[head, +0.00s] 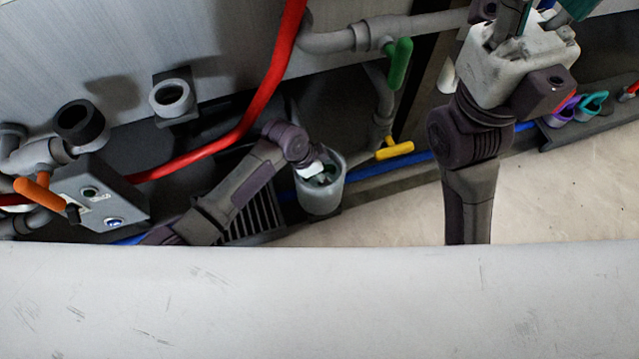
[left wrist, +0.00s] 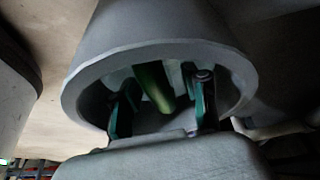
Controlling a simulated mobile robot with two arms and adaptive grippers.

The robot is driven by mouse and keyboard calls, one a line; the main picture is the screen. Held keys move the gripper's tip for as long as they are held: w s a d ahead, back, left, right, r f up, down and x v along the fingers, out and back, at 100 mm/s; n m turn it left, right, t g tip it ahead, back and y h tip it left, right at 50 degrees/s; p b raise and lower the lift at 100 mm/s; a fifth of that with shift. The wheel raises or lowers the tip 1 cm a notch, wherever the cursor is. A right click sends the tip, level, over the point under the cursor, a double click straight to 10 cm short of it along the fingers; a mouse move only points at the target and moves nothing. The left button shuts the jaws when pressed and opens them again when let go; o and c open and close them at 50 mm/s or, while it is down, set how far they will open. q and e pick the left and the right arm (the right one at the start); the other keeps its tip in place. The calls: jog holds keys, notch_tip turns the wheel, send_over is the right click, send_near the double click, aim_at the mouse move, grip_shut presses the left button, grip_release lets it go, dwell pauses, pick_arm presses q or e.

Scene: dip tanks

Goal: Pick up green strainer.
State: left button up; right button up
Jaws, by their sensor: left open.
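A green bar-like part, seemingly the green strainer's handle (left wrist: 152,84), shows inside a grey round container in the left wrist view. The container (head: 322,200) stands near the middle in the head view; a little green shows in its mouth. My left gripper (left wrist: 162,100) is open. Its two teal fingers reach into the container's mouth, one on each side of the green part, with gaps visible. The strainer's lower part is hidden. My right gripper (head: 515,60) is at the upper right, raised; its fingertips run out of the picture.
Purple (head: 567,108) and teal (head: 594,103) handled items sit in a dark rack at the right. A red hose (head: 262,95), pipes with green (head: 399,62) and yellow (head: 394,149) valve handles, and a grey control box (head: 102,196) surround the left arm.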

pick_arm(q)
jog(key=shift+d+f, duration=0.15)
jog(key=shift+f, duration=0.2)
grip_shut()
jog(key=shift+r, duration=0.1)
